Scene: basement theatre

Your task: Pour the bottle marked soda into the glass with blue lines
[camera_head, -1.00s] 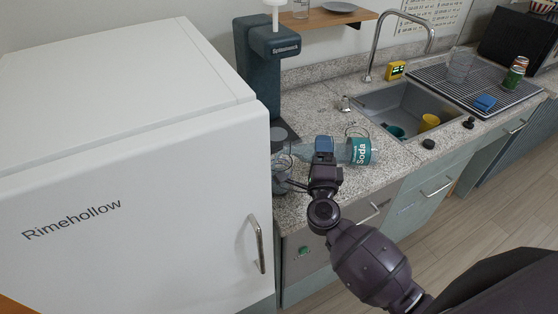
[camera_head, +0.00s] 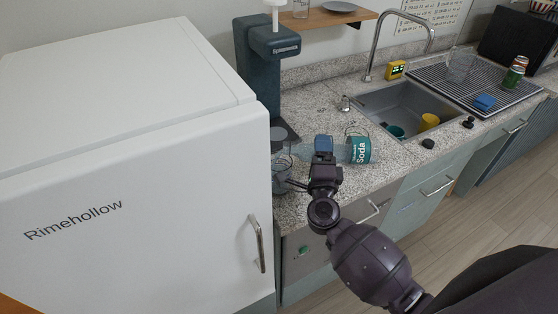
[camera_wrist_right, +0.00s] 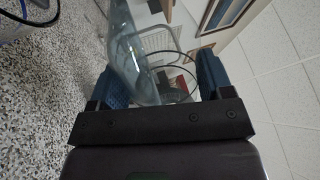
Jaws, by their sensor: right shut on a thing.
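The bottle marked Soda (camera_head: 361,150) is clear with a teal label. It lies tipped nearly on its side above the counter, label end to the right and neck end to the left. My right gripper (camera_head: 324,148) is shut on it; in the right wrist view the clear bottle (camera_wrist_right: 137,55) sits between the blue finger pads. A clear glass (camera_head: 282,172) stands on the counter by the fridge, left of the gripper and near the bottle's neck end. Its lines are too small to make out, and the bottle's mouth is hidden. My left gripper is not in view.
The white fridge (camera_head: 130,150) stands close on the left. A dark drink machine (camera_head: 270,65) stands behind the glass. The sink (camera_head: 400,108) holds a yellow cup (camera_head: 429,121) and a teal one. A drying rack (camera_head: 480,82) is at the right. The counter's front edge is close.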

